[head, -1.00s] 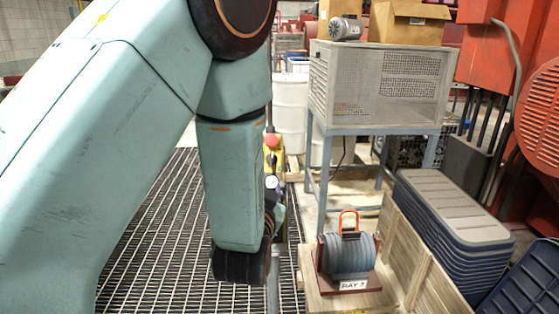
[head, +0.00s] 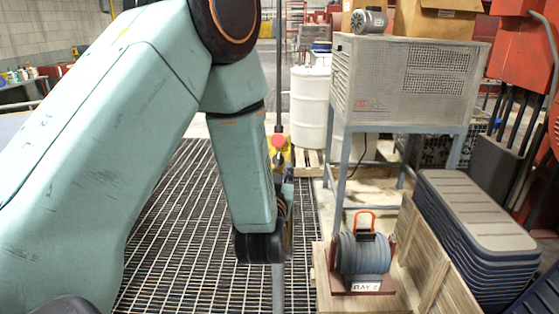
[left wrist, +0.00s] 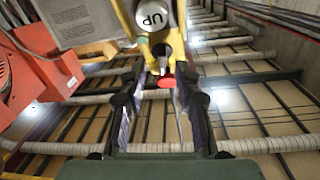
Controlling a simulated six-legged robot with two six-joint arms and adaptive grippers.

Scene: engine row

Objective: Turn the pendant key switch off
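The pendant is a yellow box with a red mushroom button. In the head view the pendant (head: 279,155) hangs behind my left forearm, which hides part of it. In the left wrist view the pendant (left wrist: 126,18) comes in from the top, with a pale "UP" button and the red button (left wrist: 166,81). A small dark fitting sits between them; I cannot tell whether it is the key switch or how it is turned. My left gripper (left wrist: 163,95) is open, its fingers spread on either side of the pendant's red-button end. Contact is unclear. My right gripper is not in view.
A vented metal cabinet (head: 405,85) on a blue-grey stand is to the right. A white drum (head: 309,108) stands behind. Open grating (head: 175,230) covers the floor around my arm.

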